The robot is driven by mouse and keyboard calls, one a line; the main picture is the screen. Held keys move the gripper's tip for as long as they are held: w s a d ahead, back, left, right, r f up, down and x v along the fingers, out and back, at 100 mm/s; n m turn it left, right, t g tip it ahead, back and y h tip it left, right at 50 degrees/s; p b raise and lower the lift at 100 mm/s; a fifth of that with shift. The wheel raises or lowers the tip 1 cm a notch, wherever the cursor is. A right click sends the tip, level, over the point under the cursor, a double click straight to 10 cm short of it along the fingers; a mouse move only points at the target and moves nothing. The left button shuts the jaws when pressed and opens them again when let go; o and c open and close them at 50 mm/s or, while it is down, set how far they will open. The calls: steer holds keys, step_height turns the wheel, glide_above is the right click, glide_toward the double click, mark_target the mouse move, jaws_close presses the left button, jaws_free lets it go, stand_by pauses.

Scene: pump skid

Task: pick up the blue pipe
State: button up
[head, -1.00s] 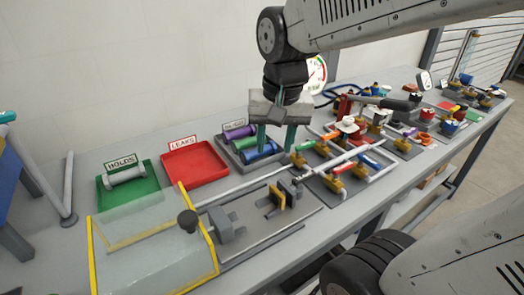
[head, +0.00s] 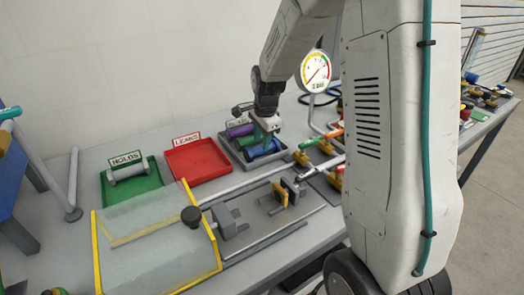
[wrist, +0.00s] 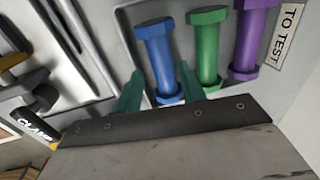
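The blue pipe (head: 262,152) lies in the grey tray (head: 232,150) marked "TO TEST", at its near side. In the wrist view the blue pipe (wrist: 156,58) has a flange at each end, and its near end lies between the two teal fingers of my gripper (wrist: 159,72). The fingers are apart, with a clear gap on the left and the right finger close to the pipe. In the head view my gripper (head: 267,141) is low over the tray and partly covers the pipes.
The green pipe (wrist: 207,48) lies just right of the right finger, with the purple pipe (wrist: 250,40) beyond it. The red LEAKS tray (head: 198,162) and green HOLDS tray (head: 118,192) stand left. A clamp rig (head: 278,193) is in front.

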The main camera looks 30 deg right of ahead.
mark_target(261, 147)
steer(key=f, duration=0.2)
steer(key=w+f, duration=0.1)
steer(key=f, duration=0.1)
steer(key=shift+d+f, duration=0.2)
steer(key=shift+f, duration=0.05)
jaws_close()
steer(key=shift+r, duration=0.1)
